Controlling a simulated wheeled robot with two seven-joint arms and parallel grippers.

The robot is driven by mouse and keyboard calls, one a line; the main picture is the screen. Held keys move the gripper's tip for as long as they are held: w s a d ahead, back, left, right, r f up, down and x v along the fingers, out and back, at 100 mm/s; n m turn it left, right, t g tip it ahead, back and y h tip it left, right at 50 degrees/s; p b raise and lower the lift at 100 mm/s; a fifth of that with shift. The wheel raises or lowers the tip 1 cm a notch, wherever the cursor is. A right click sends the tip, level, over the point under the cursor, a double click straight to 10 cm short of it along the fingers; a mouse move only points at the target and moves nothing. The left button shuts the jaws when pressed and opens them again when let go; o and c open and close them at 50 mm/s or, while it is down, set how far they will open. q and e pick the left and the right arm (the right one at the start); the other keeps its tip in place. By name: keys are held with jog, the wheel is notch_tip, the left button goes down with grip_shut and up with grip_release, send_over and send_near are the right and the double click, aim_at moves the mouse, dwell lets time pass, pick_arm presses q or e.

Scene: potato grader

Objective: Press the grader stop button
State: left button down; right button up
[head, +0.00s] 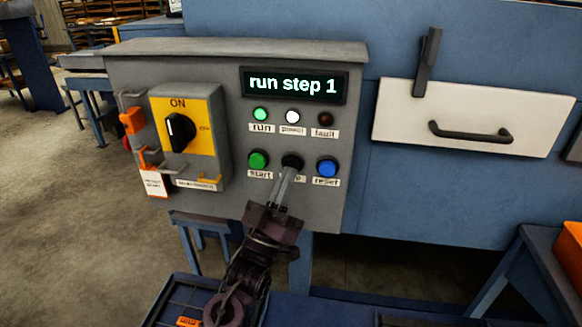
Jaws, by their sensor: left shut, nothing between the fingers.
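The grey control box (230,85) stands in the middle of the head view. Its display (293,85) reads "run step 1". The black stop button (292,161) sits in the lower row, between the green start button (258,160) and the blue reset button (327,168). My left gripper (286,172) is shut and empty, its fingertips at the lower edge of the stop button. I cannot tell whether they touch it. The fingers hide part of the stop label. The green run lamp (260,114) and the white power lamp (293,117) look lit; the fault lamp (325,119) is dark.
A yellow isolator switch plate (203,112) with a black knob, marked ON, and orange lockout parts (132,121) are on the box's left. A white drawer front (400,112) with a black handle is at the right. An orange bin (571,250) is at the lower right.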

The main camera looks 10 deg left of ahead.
pick_arm(q)
jog(key=shift+w, duration=0.5)
dwell(0.7)
jog(key=shift+s, duration=0.95)
jog(key=s+p, duration=0.1)
jog(key=s, duration=0.4)
dwell(0.9)
